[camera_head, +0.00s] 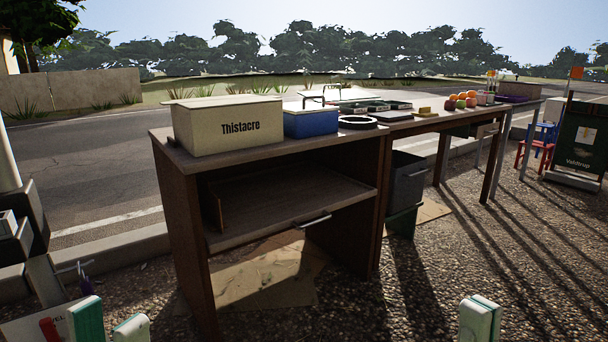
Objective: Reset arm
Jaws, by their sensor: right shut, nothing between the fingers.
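My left gripper (109,324) shows at the bottom left edge of the head view. Its two pale fingertips with green stand apart with a gap between them, and nothing shows in the gap. My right gripper (480,319) shows at the bottom edge, right of the middle. Its fingertips are together and hold nothing. Both grippers are low in front of the wooden counter (189,240) and apart from it. The rest of both arms is out of view.
On the counter stand a cream Thistacre box (228,126), a blue box (311,122) and a black ring (357,122). A long table (433,125) with fruit (461,102) extends right. A dark bin (408,180) stands beneath. Open gravel lies at the lower right.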

